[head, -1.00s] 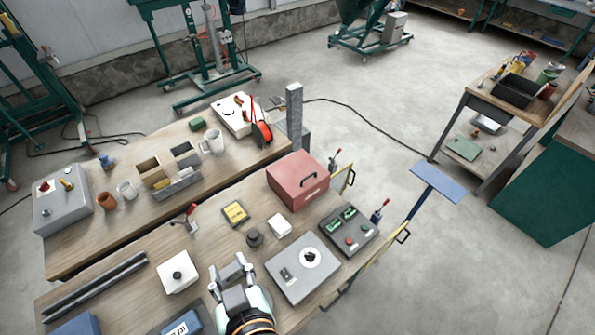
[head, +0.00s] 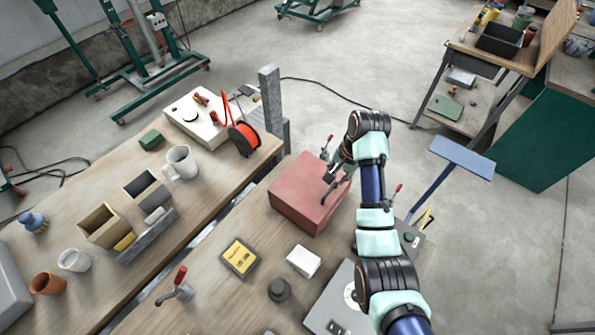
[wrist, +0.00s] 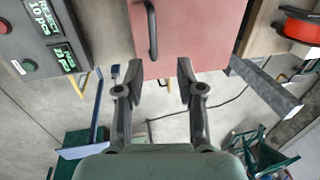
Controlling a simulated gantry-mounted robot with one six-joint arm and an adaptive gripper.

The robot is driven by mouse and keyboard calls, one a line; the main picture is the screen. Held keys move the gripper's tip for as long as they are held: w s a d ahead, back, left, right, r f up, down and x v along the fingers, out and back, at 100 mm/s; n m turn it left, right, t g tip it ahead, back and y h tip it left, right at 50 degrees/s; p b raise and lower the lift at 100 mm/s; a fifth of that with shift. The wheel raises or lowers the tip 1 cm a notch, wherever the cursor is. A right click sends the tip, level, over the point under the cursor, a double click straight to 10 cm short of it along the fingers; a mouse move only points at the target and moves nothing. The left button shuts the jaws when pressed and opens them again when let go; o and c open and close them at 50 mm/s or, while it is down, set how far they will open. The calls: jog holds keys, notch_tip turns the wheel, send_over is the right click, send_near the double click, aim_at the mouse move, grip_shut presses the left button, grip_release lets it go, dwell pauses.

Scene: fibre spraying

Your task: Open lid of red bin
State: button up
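The red bin (head: 298,197) stands on the near table with its lid down. Its dark handle (wrist: 152,32) shows on the red face at the top of the wrist view, ahead of my fingers and slightly left of the middle of their gap. My gripper (wrist: 158,72) is open, with nothing between its fingers, near the edge of the red face. In the head view my gripper (head: 334,180) is at the right side of the bin and partly covers the handle. I cannot tell whether a finger touches the bin.
A control box with green displays (wrist: 55,35) is beside the bin. A yellow-labelled box (head: 240,257), a white block (head: 303,261) and a dark knob (head: 279,289) are on the near table. A grey post (head: 270,95) and a red cable reel (head: 244,138) stand behind the bin.

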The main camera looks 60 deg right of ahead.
aim_at(331, 189)
jog(key=x, duration=0.5)
jog(key=s+x, duration=0.1)
jog(key=x, duration=0.1)
jog(key=shift+a+f, duration=0.15)
jog(key=shift+f, duration=0.4)
grip_shut()
